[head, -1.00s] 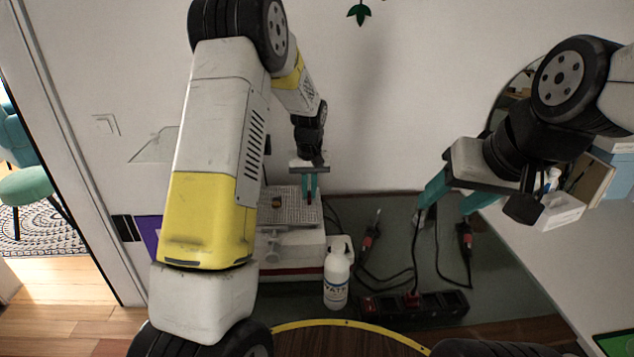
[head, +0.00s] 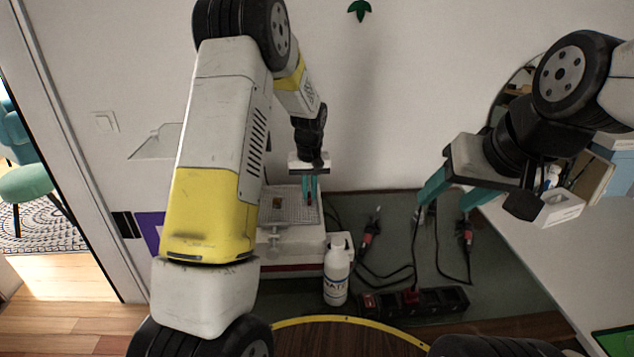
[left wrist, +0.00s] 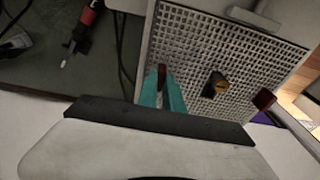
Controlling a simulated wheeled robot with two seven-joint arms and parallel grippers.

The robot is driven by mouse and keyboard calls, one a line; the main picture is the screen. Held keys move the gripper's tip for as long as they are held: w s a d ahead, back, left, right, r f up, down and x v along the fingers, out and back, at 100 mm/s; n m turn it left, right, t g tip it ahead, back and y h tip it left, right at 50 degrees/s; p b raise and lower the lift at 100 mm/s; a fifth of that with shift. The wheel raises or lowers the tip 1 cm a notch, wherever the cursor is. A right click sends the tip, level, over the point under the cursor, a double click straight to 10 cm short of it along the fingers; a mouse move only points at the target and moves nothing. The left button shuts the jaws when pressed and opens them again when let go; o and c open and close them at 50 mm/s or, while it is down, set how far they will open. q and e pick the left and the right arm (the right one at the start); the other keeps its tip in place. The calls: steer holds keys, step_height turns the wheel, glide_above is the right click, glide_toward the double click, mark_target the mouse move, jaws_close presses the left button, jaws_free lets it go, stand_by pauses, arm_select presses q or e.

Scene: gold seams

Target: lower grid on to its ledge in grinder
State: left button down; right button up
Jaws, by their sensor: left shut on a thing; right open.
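The grid (head: 298,214) is a pale square mesh at the top of the white grinder (head: 310,240), beside the wall. In the left wrist view the grid (left wrist: 190,48) fills much of the picture, with a dark, brass-topped grinding head (left wrist: 216,84) standing up through it. A second red tab (left wrist: 264,98) is free. Whether the grid touches its ledge cannot be told. My right gripper (head: 445,198) is open and empty, right of the grinder.
A white bottle (head: 337,275) stands against the grinder's right side. Two red-and-black hand tools (head: 368,236) with cables and a black power strip (head: 415,301) lie on the grey-green mat (head: 395,265).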

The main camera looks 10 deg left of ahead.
arm_select(q)
steer(key=shift+f, duration=0.15)
steer(key=c, duration=1.4)
jaws_free()
steer(key=shift+r, duration=3.55)
